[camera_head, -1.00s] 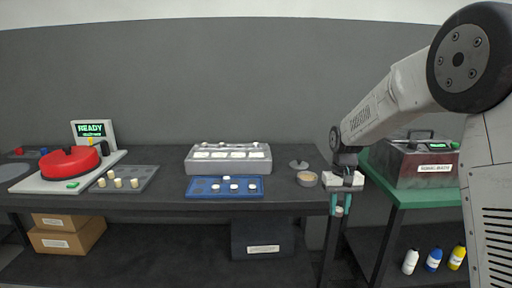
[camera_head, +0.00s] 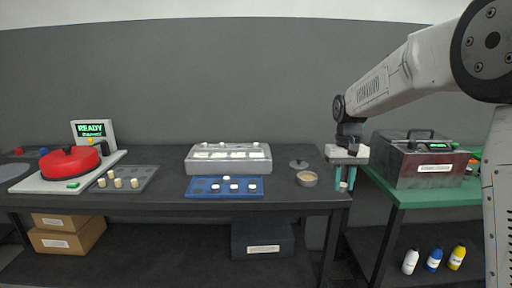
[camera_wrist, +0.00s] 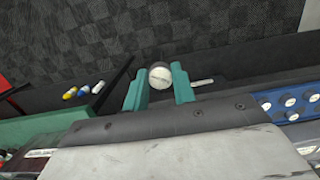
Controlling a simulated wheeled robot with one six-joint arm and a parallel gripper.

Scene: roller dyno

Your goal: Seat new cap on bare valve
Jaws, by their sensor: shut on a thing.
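My gripper (camera_head: 344,178) hangs fingers-down at the right end of the dark bench, by the gap before the green table. Its teal fingers are shut on a small whitish round cap (camera_head: 343,185). The wrist view shows the cap (camera_wrist: 160,76) between the fingertips (camera_wrist: 159,88), with dark floor beyond. A grey block (camera_head: 228,166) with white label panels stands at the back middle of the bench, with several small white caps along its top. I cannot tell which valve is bare. A blue tray (camera_head: 207,194) with several white caps lies in front of the block.
A round tin (camera_head: 307,179) with tan contents and a grey lid (camera_head: 299,164) sit near my gripper. A grey tray (camera_head: 143,174) of beige caps and a red round device (camera_head: 70,162) are at left. A dark red case (camera_head: 421,165) stands on the green table (camera_head: 402,199).

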